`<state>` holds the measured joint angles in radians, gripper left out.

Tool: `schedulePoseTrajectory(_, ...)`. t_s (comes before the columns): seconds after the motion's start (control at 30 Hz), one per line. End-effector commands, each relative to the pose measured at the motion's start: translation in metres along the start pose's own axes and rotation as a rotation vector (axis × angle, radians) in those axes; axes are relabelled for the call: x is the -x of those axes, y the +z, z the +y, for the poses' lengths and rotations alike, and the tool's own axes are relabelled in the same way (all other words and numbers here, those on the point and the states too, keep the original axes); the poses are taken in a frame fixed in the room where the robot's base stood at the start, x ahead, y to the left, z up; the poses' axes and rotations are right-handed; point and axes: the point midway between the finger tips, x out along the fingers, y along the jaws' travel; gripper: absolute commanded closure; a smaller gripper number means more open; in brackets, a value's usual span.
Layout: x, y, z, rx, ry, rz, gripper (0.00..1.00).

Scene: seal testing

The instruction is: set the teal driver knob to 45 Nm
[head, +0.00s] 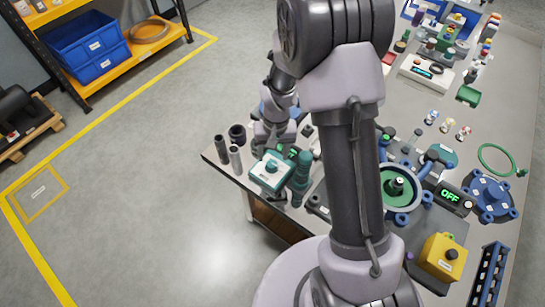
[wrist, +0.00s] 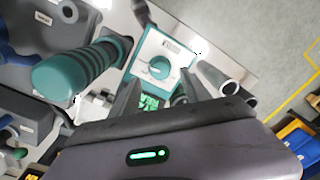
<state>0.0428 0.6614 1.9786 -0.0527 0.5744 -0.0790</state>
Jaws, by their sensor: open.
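The teal driver knob (wrist: 158,68) sits on the pale dial face of a small teal box (wrist: 183,52). The knob also shows in the head view (head: 270,167), on top of the box near the table's left corner. The scale marks are too small to read, so I cannot tell the setting. My gripper (wrist: 160,88) is open in the wrist view, its dark fingers pointing toward the box with the knob ahead between them. The fingers look apart from the knob. A green-lit display (wrist: 149,102) shows partly between the fingers; its digits are unreadable. In the head view my arm hides the fingers.
A ribbed teal handle (wrist: 85,70) stands close left of the box. Grey metal tubes (wrist: 222,80) stand close right. A green flange (head: 398,198), an "OFF" display (head: 450,196) and a yellow box (head: 441,257) occupy the table's right. Floor left of the table is clear.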

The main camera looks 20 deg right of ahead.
Motion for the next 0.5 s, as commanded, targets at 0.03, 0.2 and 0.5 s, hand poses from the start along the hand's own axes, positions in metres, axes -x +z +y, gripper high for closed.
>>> schedulePoseTrajectory(0.03,0.018,-0.001,0.0,0.0,0.0,0.003,0.45)
schedulePoseTrajectory(0.2,0.062,-0.001,0.0,0.0,0.0,0.003,0.45)
schedulePoseTrajectory(0.5,0.12,0.0,0.0,0.0,0.0,0.001,0.45)
